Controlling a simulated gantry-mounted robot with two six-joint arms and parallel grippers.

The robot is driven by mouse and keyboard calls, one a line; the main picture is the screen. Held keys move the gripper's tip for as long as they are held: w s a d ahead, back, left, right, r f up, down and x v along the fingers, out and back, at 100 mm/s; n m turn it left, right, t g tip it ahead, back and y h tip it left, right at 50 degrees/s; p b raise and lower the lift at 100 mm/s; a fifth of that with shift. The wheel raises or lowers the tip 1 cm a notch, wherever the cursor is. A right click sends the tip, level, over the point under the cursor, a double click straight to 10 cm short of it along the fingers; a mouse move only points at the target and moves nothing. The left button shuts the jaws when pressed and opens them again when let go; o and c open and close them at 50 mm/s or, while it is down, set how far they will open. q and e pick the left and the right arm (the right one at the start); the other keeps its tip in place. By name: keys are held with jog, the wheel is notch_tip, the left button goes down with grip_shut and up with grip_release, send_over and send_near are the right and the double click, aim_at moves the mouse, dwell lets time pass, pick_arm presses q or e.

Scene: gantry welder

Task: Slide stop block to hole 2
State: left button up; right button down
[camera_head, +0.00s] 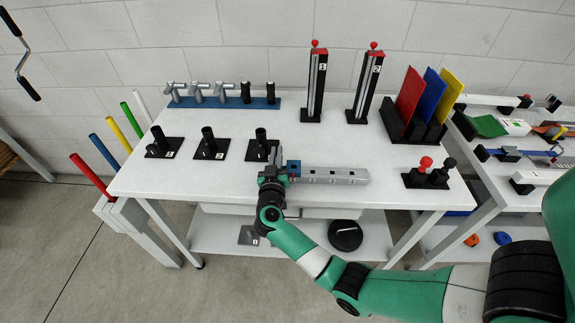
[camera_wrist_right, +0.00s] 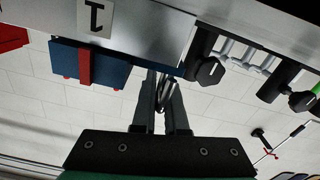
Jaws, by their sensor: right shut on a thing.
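The stop block looks to be the small blue block (camera_head: 293,166) at the left end of the pale rail (camera_head: 338,175) on the table. The rail has several dark holes along it. My right gripper (camera_head: 272,174) is at the rail's left end. In the wrist view its fingers (camera_wrist_right: 166,82) are shut on a small dark knob-like part (camera_wrist_right: 167,95) beside the blue block, partly hidden. My left gripper is out of view.
Numbered black clamps (camera_head: 209,146) stand left of the rail. Behind are a blue tool rack (camera_head: 222,102), two upright posts (camera_head: 317,85) and coloured plates (camera_head: 411,97). A base with red and black knobs (camera_head: 427,175) stands to the right. The table between is clear.

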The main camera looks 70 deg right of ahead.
jog(key=shift+s+d+r+p, duration=0.15)
jog(key=shift+s+p, duration=0.2)
jog(key=shift+s+d+p, duration=0.2)
jog(key=shift+s+p, duration=0.4)
jog(key=shift+s+d+p, duration=0.15)
jog(key=shift+s+p, duration=0.4)
jog(key=shift+p, duration=0.05)
jog(key=shift+s+d+p, duration=0.2)
jog(key=shift+s+p, duration=0.3)
jog(key=shift+s, duration=0.05)
jog(key=shift+s+d+p, duration=0.15)
jog(key=shift+s+p, duration=0.3)
jog(key=shift+s, duration=0.1)
jog(key=shift+s+d, duration=0.1)
jog(key=shift+s, duration=0.15)
jog(key=shift+f, duration=0.2)
jog(key=shift+c, duration=2.4)
grip_release()
